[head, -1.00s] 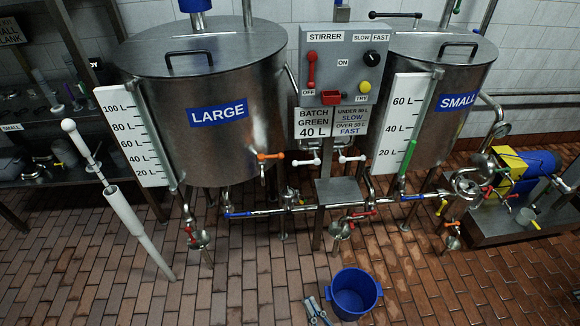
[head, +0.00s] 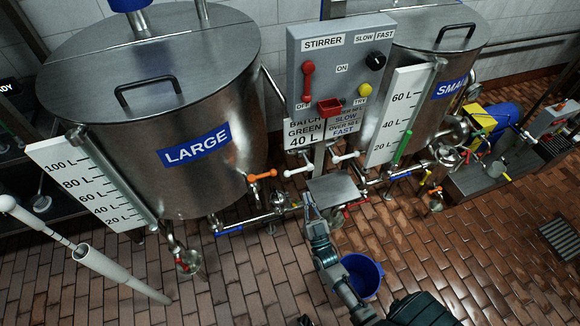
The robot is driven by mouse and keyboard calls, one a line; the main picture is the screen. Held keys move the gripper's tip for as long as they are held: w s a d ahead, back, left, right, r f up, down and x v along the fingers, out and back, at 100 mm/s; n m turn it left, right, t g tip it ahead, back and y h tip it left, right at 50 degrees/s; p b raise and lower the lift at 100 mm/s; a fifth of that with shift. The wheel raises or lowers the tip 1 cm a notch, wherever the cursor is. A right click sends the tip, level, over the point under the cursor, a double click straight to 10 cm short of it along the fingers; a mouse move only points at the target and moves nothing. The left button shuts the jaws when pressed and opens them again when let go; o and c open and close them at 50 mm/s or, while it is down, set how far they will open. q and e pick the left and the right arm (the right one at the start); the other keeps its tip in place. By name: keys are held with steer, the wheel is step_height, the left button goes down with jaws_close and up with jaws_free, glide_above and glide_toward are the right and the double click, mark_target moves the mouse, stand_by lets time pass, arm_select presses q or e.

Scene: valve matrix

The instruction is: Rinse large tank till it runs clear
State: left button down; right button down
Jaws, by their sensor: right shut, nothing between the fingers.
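The large steel tank (head: 200,110), labelled LARGE, stands at left with its lid on and a white level scale (head: 95,183) on its left side. An orange-handled valve (head: 262,175) sits on its lower right. Below are a blue-handled valve (head: 229,230) on the pipe and a red-handled drain valve (head: 182,266). My right gripper (head: 308,202) is shut and empty, pointing up the picture beside the low pipework, just left of a small steel plate (head: 333,189). It hides part of the pipe there. My left gripper is out of view. The tank's inside is hidden.
A stirrer control box (head: 340,62) stands between the tanks, above two white-handled valves (head: 298,171). The small tank (head: 440,85) is at right. A blue bucket (head: 362,274) stands on the brick floor, partly behind my right arm.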

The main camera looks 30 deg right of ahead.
mark_target(296, 171)
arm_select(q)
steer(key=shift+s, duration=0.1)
arm_select(e)
steer(key=shift+s, duration=0.1)
